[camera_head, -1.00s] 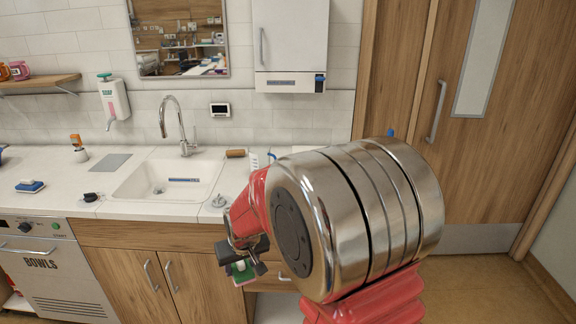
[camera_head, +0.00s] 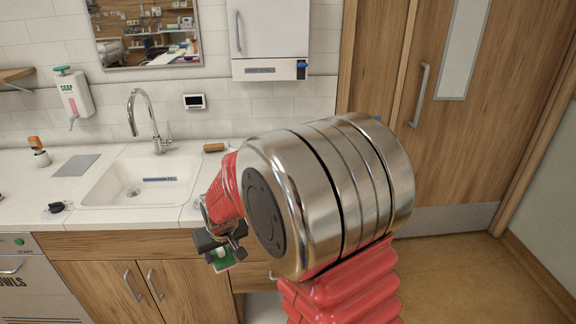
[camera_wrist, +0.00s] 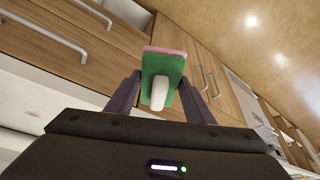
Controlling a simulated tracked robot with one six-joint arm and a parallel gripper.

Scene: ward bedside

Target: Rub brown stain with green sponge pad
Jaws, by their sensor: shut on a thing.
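The green sponge pad (camera_wrist: 162,64) has a pink layer along its far edge and a pale handle. My gripper (camera_wrist: 157,98) is shut on that handle in the wrist view. In the head view my gripper (camera_head: 219,252) holds the green pad (camera_head: 222,264) in front of the drawers, below the counter's front edge, clear of any surface. No brown stain can be made out in either view; my arm covers the right part of the counter.
A white sink (camera_head: 138,183) with a chrome tap (camera_head: 146,118) is set in the counter (camera_head: 48,213). A soap dispenser (camera_head: 74,94) hangs on the wall. A brown-handled item (camera_head: 214,148) lies at the back. A wooden door (camera_head: 447,100) stands at right, with open floor before it.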

